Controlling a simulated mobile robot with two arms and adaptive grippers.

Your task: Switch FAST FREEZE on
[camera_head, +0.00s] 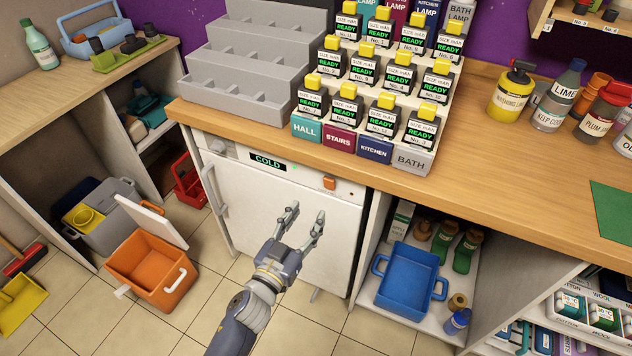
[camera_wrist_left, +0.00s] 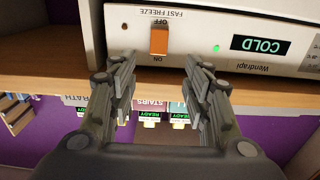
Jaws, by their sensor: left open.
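The FAST FREEZE switch is an orange rocker (camera_head: 329,183) on the top strip of the white freezer (camera_head: 255,205), under the counter. The wrist view shows the switch (camera_wrist_left: 159,41) upside down, with OFF printed above it in the picture and ON below, on the counter side. I cannot tell which way it is tipped. My left gripper (camera_head: 306,212) is open and empty, in front of the freezer door and below the switch in the head view. In the wrist view its two fingers (camera_wrist_left: 161,68) stand apart, one on each side of the switch's line. My right gripper is not in view.
A COLD display (camera_head: 268,162) sits left of the switch. An orange cool box (camera_head: 150,265) stands on the floor at left; a blue tub (camera_head: 408,282) is on the shelf at right.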

